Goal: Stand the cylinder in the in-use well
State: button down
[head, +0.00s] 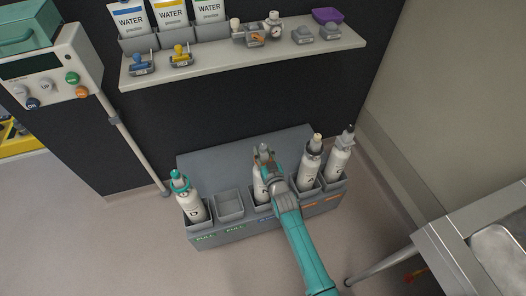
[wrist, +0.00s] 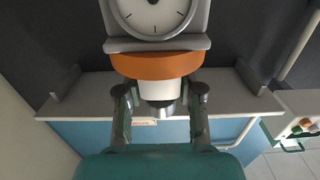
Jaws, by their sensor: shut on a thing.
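In the head view a grey rack (head: 215,170) stands on the floor with a row of wells. My gripper (head: 264,160) is shut around the upper part of a white cylinder (head: 259,186) at the middle well, which has a blue label. The cylinder looks upright, its lower end at the well; my arm partly hides it, so I cannot tell whether it is fully seated. In the wrist view both fingers of my gripper (wrist: 160,106) flank a white part below an orange band (wrist: 156,66) and a round dial (wrist: 153,14).
A teal-topped cylinder (head: 191,204) stands in the far left well; the second well (head: 229,204) is empty. Two more cylinders, one (head: 309,170) and another (head: 338,160), stand close on the right. A shelf (head: 222,62) with water bags is above. A metal table (head: 470,240) is at right.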

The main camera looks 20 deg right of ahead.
jog(key=shift+f, duration=0.75)
dwell(2.0)
jog(key=c, duration=0.7)
grip_release()
jog(key=o, duration=0.4)
jog(key=shift+s+f, duration=0.1)
jog(key=shift+f, duration=0.3)
jog(key=shift+o, duration=0.6)
jog(key=shift+r, duration=0.1)
jog(key=shift+s+r, duration=0.2)
jog(key=shift+s, duration=1.05)
jog(key=shift+s+r, duration=0.25)
jog(key=shift+s, duration=0.95)
jog(key=shift+s+r, duration=0.2)
jog(key=shift+s, duration=1.05)
